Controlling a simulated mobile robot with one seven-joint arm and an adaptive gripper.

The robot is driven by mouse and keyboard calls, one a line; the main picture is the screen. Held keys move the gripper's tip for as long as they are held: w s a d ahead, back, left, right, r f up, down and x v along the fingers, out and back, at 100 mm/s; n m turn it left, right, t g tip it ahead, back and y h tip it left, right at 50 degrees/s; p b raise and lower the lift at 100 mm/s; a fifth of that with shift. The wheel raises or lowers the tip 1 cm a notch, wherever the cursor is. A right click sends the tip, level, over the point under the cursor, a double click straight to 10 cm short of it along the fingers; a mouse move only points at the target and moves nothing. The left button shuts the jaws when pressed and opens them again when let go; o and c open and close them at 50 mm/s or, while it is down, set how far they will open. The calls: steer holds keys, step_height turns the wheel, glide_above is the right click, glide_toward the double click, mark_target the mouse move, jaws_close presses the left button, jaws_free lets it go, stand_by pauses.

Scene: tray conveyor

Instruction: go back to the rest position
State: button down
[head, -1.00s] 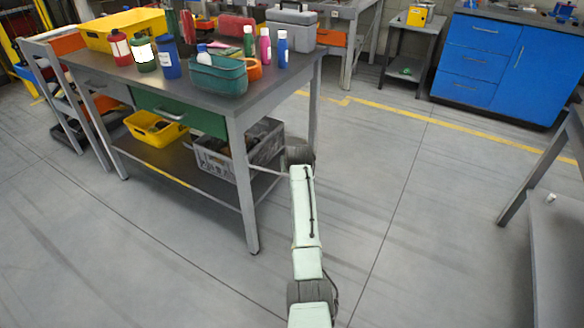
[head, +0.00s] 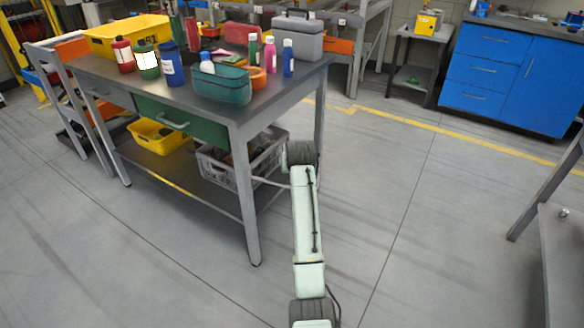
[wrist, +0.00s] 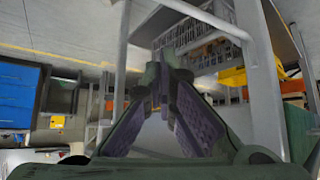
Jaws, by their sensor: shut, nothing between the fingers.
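My gripper (wrist: 166,62) shows in the wrist view with its two dark fingers meeting at the tips. It is shut and empty. The wrist view is upside down, with floor at the top. A table leg (wrist: 262,85) stands close to the right of the fingers, and a grey crate (wrist: 208,58) shows behind the tips. In the head view my pale green arm reaches forward beside the right end of the workbench (head: 262,108). The gripper cannot be made out there.
The workbench carries bottles, a teal basket (head: 222,84) and a grey toolbox (head: 298,36). A grey crate (head: 215,172) and a yellow bin (head: 160,137) sit on its lower shelf. Blue cabinets (head: 505,70) stand at the back right. Floor (head: 400,230) is clear right of my arm.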

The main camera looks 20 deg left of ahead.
steer(key=shift+s+a+r, duration=0.1)
steer(key=shift+s+r, duration=0.5)
steer(key=shift+r, duration=0.2)
